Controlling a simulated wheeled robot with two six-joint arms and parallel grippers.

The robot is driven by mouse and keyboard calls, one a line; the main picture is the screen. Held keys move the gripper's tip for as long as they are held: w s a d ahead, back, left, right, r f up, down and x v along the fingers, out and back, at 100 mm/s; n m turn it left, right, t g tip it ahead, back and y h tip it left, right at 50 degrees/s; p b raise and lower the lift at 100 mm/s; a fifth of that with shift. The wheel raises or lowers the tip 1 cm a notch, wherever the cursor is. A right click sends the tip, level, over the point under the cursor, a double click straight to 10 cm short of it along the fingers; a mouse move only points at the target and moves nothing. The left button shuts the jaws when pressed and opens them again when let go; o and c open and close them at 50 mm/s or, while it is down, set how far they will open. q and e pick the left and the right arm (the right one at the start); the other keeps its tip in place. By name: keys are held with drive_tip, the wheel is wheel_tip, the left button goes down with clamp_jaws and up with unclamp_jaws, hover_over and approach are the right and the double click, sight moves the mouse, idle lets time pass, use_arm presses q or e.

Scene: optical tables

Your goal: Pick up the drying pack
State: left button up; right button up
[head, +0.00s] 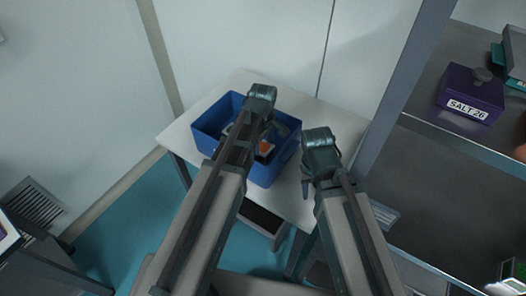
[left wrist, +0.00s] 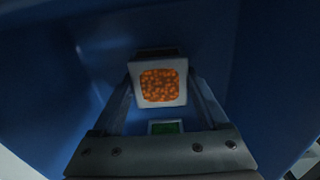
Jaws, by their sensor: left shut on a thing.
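The drying pack (left wrist: 160,84) is a small white pack with a window of orange beads. In the left wrist view it sits between the two fingers of my left gripper (left wrist: 158,92), which is shut on it. In the head view my left gripper (head: 262,144) reaches down into a blue bin (head: 271,174), and the orange of the pack (head: 265,147) shows there, partly covered by my arm. The bin's blue walls surround the pack in the wrist view. My right gripper (head: 307,186) hangs beside the bin's right side, apart from it; its finger opening is not clear.
The bin stands on a small white table (head: 183,131) against the wall. A green-faced item (left wrist: 166,127) lies below the pack in the bin. A shelf rack at right holds a purple box (head: 470,93) marked SALT 26. A grey rack post rises right of the table.

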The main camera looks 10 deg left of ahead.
drive_tip(key=shift+r, duration=0.1)
use_arm(q)
drive_tip(key=shift+r+p, duration=8.65)
use_arm(e)
drive_tip(key=shift+r, duration=8.6)
use_arm(q)
drive_tip(key=b, duration=0.8)
hover_over(263, 147)
drive_tip(key=shift+f, duration=3.75)
drive_tip(key=shift+p, duration=0.3)
use_arm(e)
wheel_tip(263, 147, down, 8)
drive_tip(key=shift+r, duration=0.25)
use_arm(q)
drive_tip(key=shift+r, duration=0.1)
